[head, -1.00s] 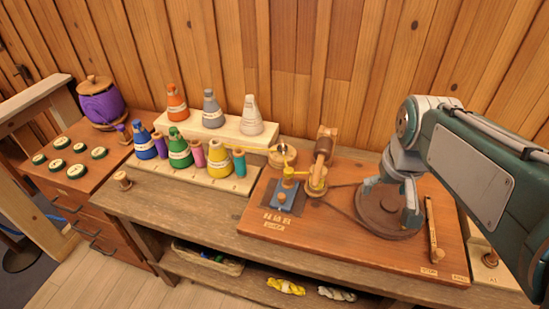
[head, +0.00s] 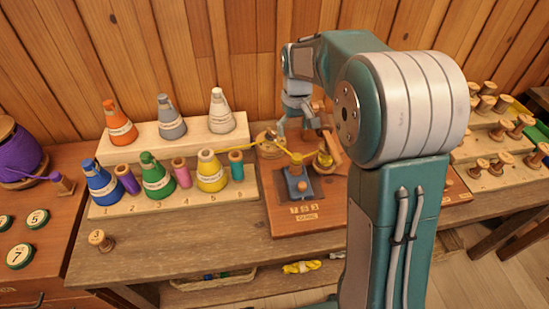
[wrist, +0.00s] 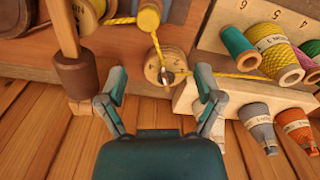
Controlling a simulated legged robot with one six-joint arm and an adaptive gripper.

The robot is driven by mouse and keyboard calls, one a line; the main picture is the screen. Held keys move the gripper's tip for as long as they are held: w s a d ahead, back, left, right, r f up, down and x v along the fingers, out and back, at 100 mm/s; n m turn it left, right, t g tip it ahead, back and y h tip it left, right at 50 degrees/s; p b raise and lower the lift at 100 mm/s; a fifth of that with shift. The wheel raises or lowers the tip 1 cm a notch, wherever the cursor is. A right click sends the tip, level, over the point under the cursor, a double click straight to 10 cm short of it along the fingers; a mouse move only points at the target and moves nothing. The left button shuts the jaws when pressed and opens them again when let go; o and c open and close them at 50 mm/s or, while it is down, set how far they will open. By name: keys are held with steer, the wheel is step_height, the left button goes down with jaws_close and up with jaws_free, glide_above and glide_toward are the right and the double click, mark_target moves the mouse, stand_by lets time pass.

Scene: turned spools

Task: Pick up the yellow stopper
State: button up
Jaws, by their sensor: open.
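The yellow stopper (head: 296,158) stands on top of a small blue block (head: 297,185) on the winding board. It also shows in the wrist view (wrist: 149,16), at the top centre, with yellow thread beside it. My gripper (head: 302,134) is open and empty, over the back of the board. In the wrist view my gripper (wrist: 160,76) has its fingers spread to either side of a round wooden thread guide (wrist: 156,72). The stopper lies beyond the fingertips, apart from them. Heights above the board are hard to judge.
Yellow thread runs from the yellow cone (head: 211,172) past the guide and stopper to a wound spool (head: 324,160). A brown-ended wooden post (wrist: 76,75) stands close to one finger. Cones and small spools fill the stepped rack (head: 140,203). My arm hides the board's right side.

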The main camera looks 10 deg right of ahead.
mark_target(299, 155)
steer(key=d+f, duration=0.1)
steer(key=f, duration=0.1)
steer(key=d+f, duration=0.2)
steer(key=shift+w+f, duration=0.1)
steer(key=shift+f, duration=0.05)
steer(key=a+f, duration=0.2)
steer(key=f, duration=0.1)
steer(key=shift+a+f, duration=0.2)
steer(key=shift+a, duration=0.1)
steer(key=f, duration=0.1)
steer(key=d+f, duration=0.1)
steer(key=f, duration=0.1)
steer(key=shift+d, duration=0.3)
steer(key=shift+d+f, duration=0.15)
steer(key=shift+d, duration=0.1)
